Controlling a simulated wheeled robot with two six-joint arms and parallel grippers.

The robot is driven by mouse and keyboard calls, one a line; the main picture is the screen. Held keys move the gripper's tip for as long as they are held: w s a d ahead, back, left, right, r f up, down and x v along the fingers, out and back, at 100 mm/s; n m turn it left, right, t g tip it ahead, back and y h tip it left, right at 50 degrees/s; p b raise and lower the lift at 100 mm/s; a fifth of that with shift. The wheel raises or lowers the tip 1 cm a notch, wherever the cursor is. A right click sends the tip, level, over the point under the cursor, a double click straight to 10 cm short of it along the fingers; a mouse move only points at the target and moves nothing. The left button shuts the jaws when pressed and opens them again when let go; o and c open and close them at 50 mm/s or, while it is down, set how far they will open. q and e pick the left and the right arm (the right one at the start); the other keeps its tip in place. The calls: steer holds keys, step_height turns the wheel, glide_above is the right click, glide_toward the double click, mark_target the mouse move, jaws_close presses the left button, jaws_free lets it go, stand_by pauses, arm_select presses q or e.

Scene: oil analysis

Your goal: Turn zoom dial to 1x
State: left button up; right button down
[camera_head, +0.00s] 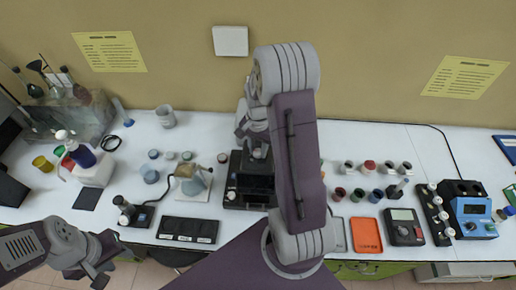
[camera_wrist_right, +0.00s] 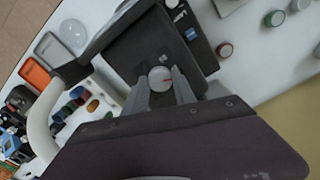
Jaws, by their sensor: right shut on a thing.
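The zoom dial (camera_wrist_right: 160,78) is a small round pale knob with a red mark on its face, seen in the right wrist view. It sits on a black instrument (camera_wrist_right: 140,45), which also shows in the head view (camera_head: 240,196), partly hidden by my right arm. My right gripper (camera_wrist_right: 162,88) has its two fingers on either side of the dial and is shut on it. In the head view, my right gripper (camera_head: 257,148) is over the back of the instrument. My left gripper (camera_head: 105,262) is open and empty at the lower left, in front of the bench.
An orange tray (camera_head: 366,236) and a dark scale (camera_head: 404,227) stand to the right. Several small jars stand nearby. A black case (camera_head: 188,230) and a beige device (camera_head: 192,182) stand to the left. A blue device (camera_head: 473,218) is at far right.

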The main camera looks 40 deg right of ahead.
steer(key=n, duration=0.7)
steer(key=shift+s+a+f, duration=0.1)
steer(key=shift+s+f, duration=0.05)
steer(key=n, duration=0.6)
steer(key=shift+p, duration=0.35)
steer(key=shift+n, duration=0.4)
steer(key=c, duration=1)
jaws_free()
